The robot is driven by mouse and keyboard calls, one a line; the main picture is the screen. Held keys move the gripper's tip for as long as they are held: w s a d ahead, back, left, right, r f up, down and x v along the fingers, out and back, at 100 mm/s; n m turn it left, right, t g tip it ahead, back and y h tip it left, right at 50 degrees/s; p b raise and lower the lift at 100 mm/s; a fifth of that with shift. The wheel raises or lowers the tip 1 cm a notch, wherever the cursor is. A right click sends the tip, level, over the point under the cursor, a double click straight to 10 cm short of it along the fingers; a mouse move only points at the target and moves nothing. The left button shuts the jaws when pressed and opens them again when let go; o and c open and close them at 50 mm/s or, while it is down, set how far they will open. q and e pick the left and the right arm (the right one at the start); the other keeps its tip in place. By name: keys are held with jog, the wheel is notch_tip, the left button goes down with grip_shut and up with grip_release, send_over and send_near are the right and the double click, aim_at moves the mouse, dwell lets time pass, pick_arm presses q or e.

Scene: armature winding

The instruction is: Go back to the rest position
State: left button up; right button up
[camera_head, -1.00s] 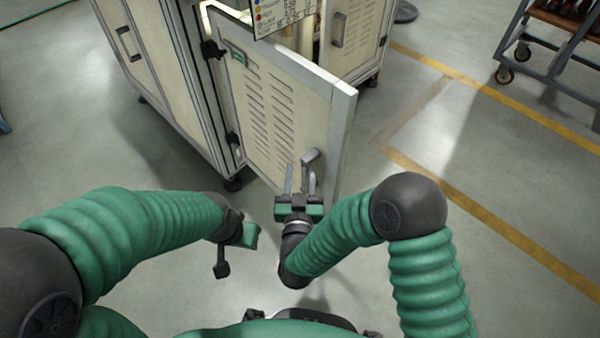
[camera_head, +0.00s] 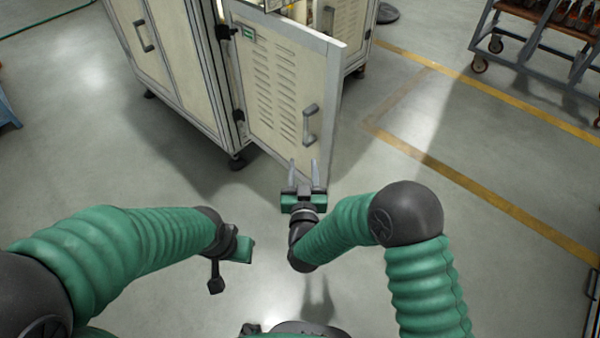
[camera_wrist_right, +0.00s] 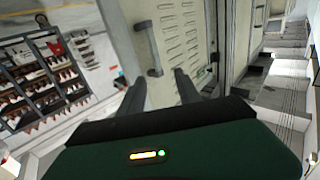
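My right gripper (camera_head: 304,172) is in front of the open cabinet door (camera_head: 275,90), below its grey handle (camera_head: 310,124). Its two fingers are spread apart with nothing between them. In the right wrist view the fingers (camera_wrist_right: 192,88) are also apart, and the door handle (camera_wrist_right: 148,48) shows beyond them, not gripped. The door stands swung out from the beige cabinet (camera_head: 175,60). My left gripper (camera_head: 232,262) is low at the left, over the floor and away from the door. Its fingers are too small and turned to show whether they are open.
A wheeled cart (camera_head: 535,50) with parts stands at the top right. A round dark base (camera_head: 387,14) sits on the floor behind the door. A blue object (camera_head: 8,112) is at the left edge. Grey floor with yellow lines is clear to the right.

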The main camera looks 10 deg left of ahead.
pick_arm(q)
jog(key=shift+s, duration=0.5)
pick_arm(e)
jog(key=shift+s+d+f, duration=0.1)
jog(key=shift+s+f, duration=0.05)
jog(key=shift+s, duration=0.15)
pick_arm(q)
jog(key=shift+f, duration=0.1)
